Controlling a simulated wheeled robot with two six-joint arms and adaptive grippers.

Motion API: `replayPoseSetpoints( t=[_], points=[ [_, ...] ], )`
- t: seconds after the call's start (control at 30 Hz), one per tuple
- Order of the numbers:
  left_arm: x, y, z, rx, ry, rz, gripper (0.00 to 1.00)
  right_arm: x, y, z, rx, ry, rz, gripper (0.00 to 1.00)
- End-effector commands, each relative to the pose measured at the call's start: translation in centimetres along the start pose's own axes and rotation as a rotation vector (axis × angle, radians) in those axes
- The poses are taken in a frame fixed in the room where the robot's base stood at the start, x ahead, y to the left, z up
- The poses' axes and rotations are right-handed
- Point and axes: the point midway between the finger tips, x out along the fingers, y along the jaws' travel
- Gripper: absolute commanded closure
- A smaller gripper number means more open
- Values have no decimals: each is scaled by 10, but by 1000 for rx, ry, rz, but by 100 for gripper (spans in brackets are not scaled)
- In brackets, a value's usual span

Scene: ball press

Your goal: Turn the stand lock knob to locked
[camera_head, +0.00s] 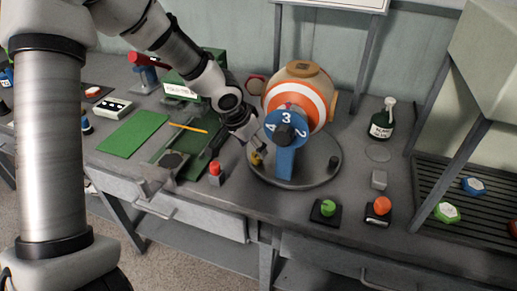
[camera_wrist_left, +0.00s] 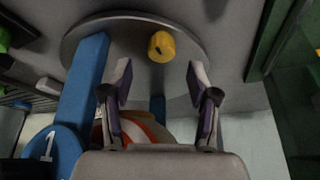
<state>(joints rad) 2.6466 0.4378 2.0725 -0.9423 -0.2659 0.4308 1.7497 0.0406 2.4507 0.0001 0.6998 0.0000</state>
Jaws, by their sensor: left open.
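A small yellow knob (camera_head: 256,158) sits on the left side of the round grey stand base (camera_head: 310,178). In the left wrist view the yellow knob (camera_wrist_left: 161,46) carries a short dark mark and lies just beyond the fingertips. I take it for the stand lock knob; no lock label is readable. My left gripper (camera_head: 254,142) is just above it, and in the wrist view its two fingers (camera_wrist_left: 160,78) are apart with nothing between them. The stand holds an orange-and-white striped ball (camera_head: 290,95) behind a blue numbered dial (camera_head: 275,120) on a blue post (camera_head: 284,164). My right gripper is out of view.
A red-topped piece (camera_head: 215,170) stands left of the base. Green (camera_head: 328,208) and orange (camera_head: 382,205) buttons sit at the front right. A dark bottle (camera_head: 382,122) stands behind. A green mat (camera_head: 134,134) lies left. The blue post is close beside the gripper.

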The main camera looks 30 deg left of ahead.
Motion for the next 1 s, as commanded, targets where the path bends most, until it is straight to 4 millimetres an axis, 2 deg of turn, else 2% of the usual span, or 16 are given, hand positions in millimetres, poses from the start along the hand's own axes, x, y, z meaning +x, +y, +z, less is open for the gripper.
replayPoseSetpoints(
  t=[0.03,0.2,0.47,0.5,0.57,0.63,0.67,1.0],
  points=[
    [13,0,2,1,-6,0,40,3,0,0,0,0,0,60],
    [36,0,1,-1,-2,1,40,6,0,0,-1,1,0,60],
    [40,1,1,0,-1,2,40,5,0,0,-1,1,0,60],
    [40,1,1,0,-1,2,47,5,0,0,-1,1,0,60],
    [40,1,1,0,-1,2,68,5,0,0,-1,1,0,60],
    [40,1,1,0,-1,2,93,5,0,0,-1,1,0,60],
    [40,1,1,0,-1,2,100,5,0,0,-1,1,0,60],
    [38,1,0,16,-3,10,100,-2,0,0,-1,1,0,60]
  ],
)
